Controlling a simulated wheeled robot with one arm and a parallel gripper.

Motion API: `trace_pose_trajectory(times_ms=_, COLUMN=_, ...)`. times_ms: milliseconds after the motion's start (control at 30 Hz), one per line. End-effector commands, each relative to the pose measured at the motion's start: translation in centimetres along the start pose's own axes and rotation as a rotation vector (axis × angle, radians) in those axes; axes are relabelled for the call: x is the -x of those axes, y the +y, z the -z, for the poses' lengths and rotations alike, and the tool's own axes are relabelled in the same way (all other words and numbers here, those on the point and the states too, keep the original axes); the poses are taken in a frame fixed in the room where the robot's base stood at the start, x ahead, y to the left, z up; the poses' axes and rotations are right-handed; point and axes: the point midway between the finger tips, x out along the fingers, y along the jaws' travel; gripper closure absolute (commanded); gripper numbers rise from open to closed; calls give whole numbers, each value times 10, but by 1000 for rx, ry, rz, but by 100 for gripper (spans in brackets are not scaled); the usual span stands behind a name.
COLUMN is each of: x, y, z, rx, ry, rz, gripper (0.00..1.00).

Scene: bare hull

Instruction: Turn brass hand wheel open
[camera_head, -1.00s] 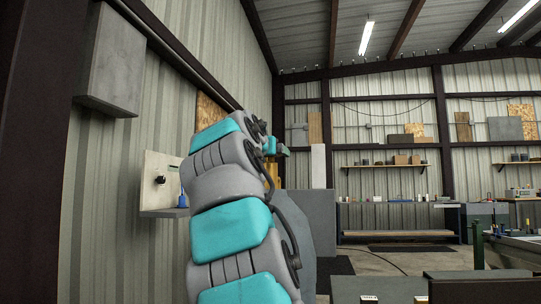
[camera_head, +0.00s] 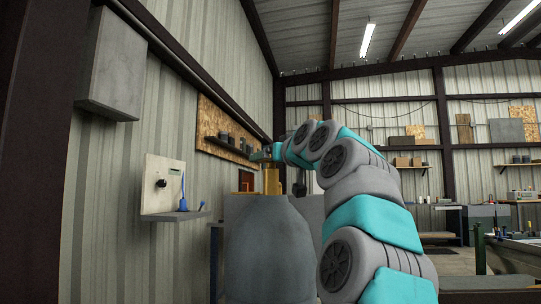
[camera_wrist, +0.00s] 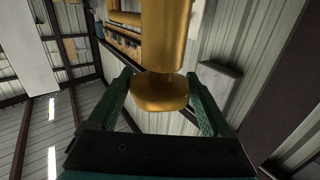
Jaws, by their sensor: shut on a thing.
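The brass hand wheel (camera_wrist: 160,93) is a rounded, gold-coloured piece at the end of a thick brass stem (camera_wrist: 166,35) in the wrist view. My gripper (camera_wrist: 160,80) has its two green fingers on either side of the wheel and is shut on it. In the head view my gripper (camera_head: 262,154) is at the far end of my arm, by the top of the brass valve body (camera_head: 272,181). The wheel itself cannot be made out there.
A grey rounded tank (camera_head: 262,250) stands below the valve. On the left wall are a grey box (camera_head: 112,65), a panel with a black knob (camera_head: 162,182), a small ledge (camera_head: 175,215) and a wooden board with a shelf (camera_head: 225,135). A bench stands at right.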

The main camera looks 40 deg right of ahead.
Motion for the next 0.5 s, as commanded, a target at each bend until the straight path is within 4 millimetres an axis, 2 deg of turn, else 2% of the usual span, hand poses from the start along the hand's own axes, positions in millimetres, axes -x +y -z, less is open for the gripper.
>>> trace_pose_trajectory(times_ms=33, x=0, y=-1, z=6, rx=-7, ry=4, rz=45, gripper=72)
trace_pose_trajectory(times_ms=167, x=0, y=-1, z=7, rx=-4, ry=1, rz=156, gripper=72)
trace_pose_trajectory(times_ms=500, x=0, y=-1, z=4, rx=0, ry=-8, rz=342, gripper=72)
